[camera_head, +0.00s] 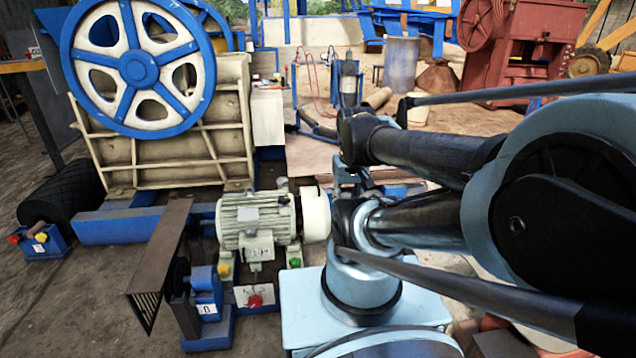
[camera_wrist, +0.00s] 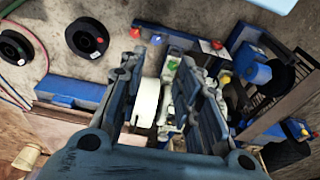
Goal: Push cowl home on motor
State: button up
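The motor (camera_head: 255,222) is a pale green-grey ribbed body on a blue-edged base, left of centre in the head view. The cowl (camera_head: 317,214), a white round cap, sits at the motor's right end, in line with it. I cannot tell whether a gap remains between them. In the wrist view the cowl (camera_wrist: 147,102) shows between my fingers, with part of the motor (camera_wrist: 172,92) beside it to the right. My gripper (camera_wrist: 160,85) is open, its fingers wide apart. I cannot tell whether a finger touches the cowl. In the head view my arm covers much of the area right of the cowl.
A jaw crusher with a blue-rimmed flywheel (camera_head: 140,68) stands behind the motor. A brown guard (camera_head: 165,255) and a small blue stand (camera_head: 207,300) are left of and in front of the motor. Dark spools (camera_wrist: 86,36) lie on the ground.

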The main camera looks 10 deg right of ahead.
jog(key=w+r+g+y, duration=0.1)
jog(key=w+r, duration=0.4)
jog(key=w, duration=0.8)
jog(key=w+r, duration=0.5)
jog(key=w, duration=0.8)
jog(key=w+d+f, duration=0.1)
jog(key=w+f, duration=0.2)
jog(key=w, duration=0.5)
jog(key=w+d+f, duration=0.1)
jog(key=w+f, duration=0.2)
jog(key=w, duration=0.5)
jog(key=w+d+f+g+y, duration=0.1)
jog(key=w+d+f, duration=0.1)
jog(key=w+f, duration=1.1)
jog(key=a+f, duration=0.1)
jog(key=f, duration=0.4)
jog(key=a+f, duration=0.1)
jog(key=f, duration=0.5)
jog(key=a+f, duration=0.1)
jog(key=f, duration=0.4)
jog(key=shift+w+a+f, duration=0.1)
jog(key=shift+a+f, duration=0.05)
jog(key=shift+f, duration=0.05)
grip_shut()
